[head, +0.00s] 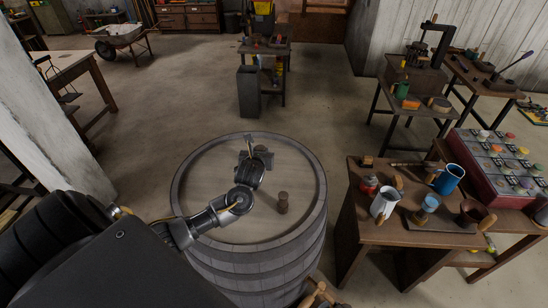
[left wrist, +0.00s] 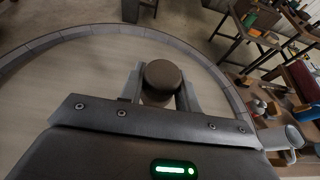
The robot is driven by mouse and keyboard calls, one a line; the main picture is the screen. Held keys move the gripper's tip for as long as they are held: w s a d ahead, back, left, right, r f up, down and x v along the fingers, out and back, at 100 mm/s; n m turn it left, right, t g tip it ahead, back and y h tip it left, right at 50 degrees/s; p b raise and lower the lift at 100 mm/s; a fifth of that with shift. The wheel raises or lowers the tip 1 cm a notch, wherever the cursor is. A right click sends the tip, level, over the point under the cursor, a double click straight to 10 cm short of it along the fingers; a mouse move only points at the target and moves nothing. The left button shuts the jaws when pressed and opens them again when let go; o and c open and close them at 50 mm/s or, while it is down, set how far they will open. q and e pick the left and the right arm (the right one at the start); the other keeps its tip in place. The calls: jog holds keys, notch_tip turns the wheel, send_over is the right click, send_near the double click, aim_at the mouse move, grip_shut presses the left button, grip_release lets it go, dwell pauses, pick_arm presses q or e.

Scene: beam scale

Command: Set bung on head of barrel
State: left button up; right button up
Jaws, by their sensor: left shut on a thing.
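The barrel (head: 255,248) stands upright in the middle of the head view. Its flat, pale round head (head: 225,160) faces up, and it also shows in the left wrist view (left wrist: 70,75). My left gripper (head: 260,156) is over the far half of the head. In the left wrist view its fingers are shut on a dark brown round bung (left wrist: 163,76). The bung is mostly hidden in the head view, and I cannot tell whether it touches the wood. My right gripper is out of view.
A wooden bench (head: 365,225) with a white jug (head: 384,204), a blue mug (head: 448,179) and other small things stands close to the right. A grey bin (head: 249,92) stands beyond the barrel. Much of the barrel head is bare.

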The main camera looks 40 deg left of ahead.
pick_arm(q)
jog(key=shift+w+a+f, duration=0.2)
jog(key=shift+a+f, duration=0.35)
jog(key=shift+f, duration=0.05)
jog(key=shift+w+a+f, duration=0.2)
jog(key=shift+a+f, duration=0.35)
jog(key=shift+d, duration=0.2)
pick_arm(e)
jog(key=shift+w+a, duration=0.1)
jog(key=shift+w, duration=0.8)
pick_arm(q)
jog(key=shift+w+f, duration=0.15)
jog(key=shift+f, duration=0.05)
jog(key=f+b, duration=0.2)
jog(key=b, duration=0.1)
jog(key=f+b, duration=0.1)
jog(key=b, duration=0.1)
jog(key=shift+w+a+f, duration=0.2)
jog(key=shift+a+f, duration=0.05)
jog(key=shift+f, duration=0.15)
jog(key=shift+d+r, duration=0.1)
jog(key=shift+r, duration=0.1)
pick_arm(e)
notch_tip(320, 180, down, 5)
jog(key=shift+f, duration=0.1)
